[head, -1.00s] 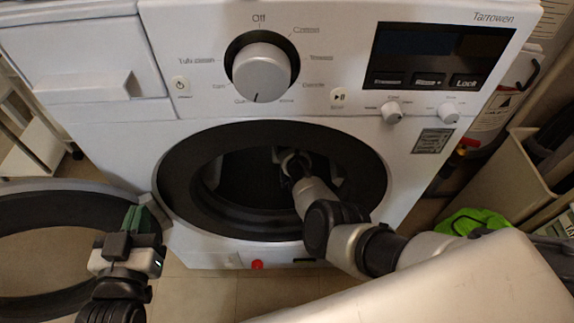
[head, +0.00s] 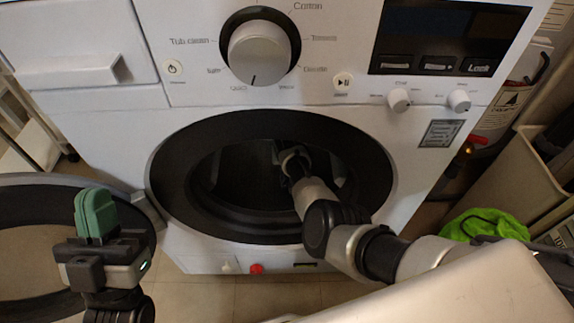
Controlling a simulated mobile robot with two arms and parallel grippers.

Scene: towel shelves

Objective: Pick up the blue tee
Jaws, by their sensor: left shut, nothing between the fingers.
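No blue tee can be made out in the head view; the drum interior is very dark. The washing machine (head: 420,170) stands in front of me with its round drum opening (head: 170,170) uncovered. My right arm reaches into the drum, and its gripper (head: 288,157) is inside, with its fingers mostly lost in shadow, so I cannot tell whether it is open or holds anything. My left gripper (head: 95,212) is outside, left of the opening, pointing up with its green fingers shut and empty, in front of the open door ring (head: 40,190).
The door swings out to the left, close to my left gripper. A bright green item (head: 485,225) lies at the right beside a beige bin (head: 520,185). A pale surface (head: 470,290) fills the lower right. A strip of tiled floor (head: 205,295) shows below the washer.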

